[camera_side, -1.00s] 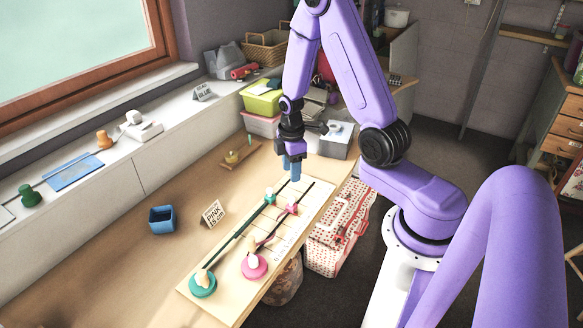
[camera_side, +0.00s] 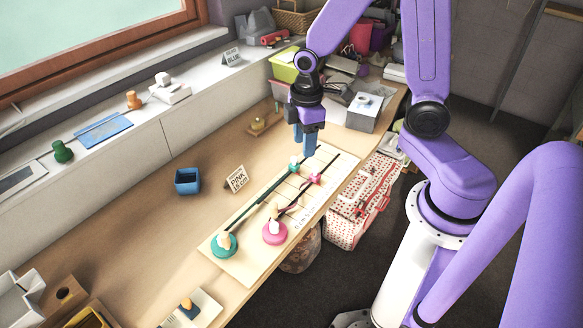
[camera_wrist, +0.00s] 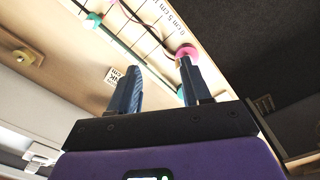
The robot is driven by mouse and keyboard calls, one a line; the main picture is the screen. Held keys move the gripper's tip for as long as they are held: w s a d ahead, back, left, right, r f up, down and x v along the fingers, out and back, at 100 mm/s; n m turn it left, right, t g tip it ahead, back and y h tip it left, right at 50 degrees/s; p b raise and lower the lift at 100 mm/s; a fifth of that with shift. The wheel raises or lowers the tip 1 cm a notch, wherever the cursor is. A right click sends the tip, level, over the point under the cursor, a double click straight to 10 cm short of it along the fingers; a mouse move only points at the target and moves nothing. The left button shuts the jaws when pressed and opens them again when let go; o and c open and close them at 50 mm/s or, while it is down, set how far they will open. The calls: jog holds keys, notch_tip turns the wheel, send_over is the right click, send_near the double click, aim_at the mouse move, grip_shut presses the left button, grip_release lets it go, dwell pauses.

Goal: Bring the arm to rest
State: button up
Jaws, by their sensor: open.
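My purple arm reaches over the wooden table. My gripper (camera_side: 305,142) has blue fingers and hangs pointing down just above the far end of a pale ruled board (camera_side: 258,262). In the wrist view my gripper (camera_wrist: 160,82) shows its two fingers apart with nothing between them. On the board lie a teal round piece (camera_side: 223,245) and a pink round piece (camera_side: 275,233) at the near end. A small teal piece (camera_side: 294,163) and a small pink piece (camera_side: 315,178) sit at the far end, with dark strips running along the board.
A blue open box (camera_side: 187,181) and a small lettered card (camera_side: 236,179) stand left of the board. A grey box (camera_side: 366,108) and a green bin (camera_side: 285,66) stand at the back. A red-dotted bag (camera_side: 352,215) is beside the table. The table's middle left is clear.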

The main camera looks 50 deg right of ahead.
jog(key=s+a+r, duration=0.2)
jog(key=s+r, duration=0.2)
jog(key=s, duration=0.5)
jog(key=s+a+r+n, duration=0.1)
jog(key=s+a+r, duration=0.2)
jog(key=s, duration=0.6)
jog(key=shift+a+r, duration=0.25)
jog(key=shift+r, duration=0.45)
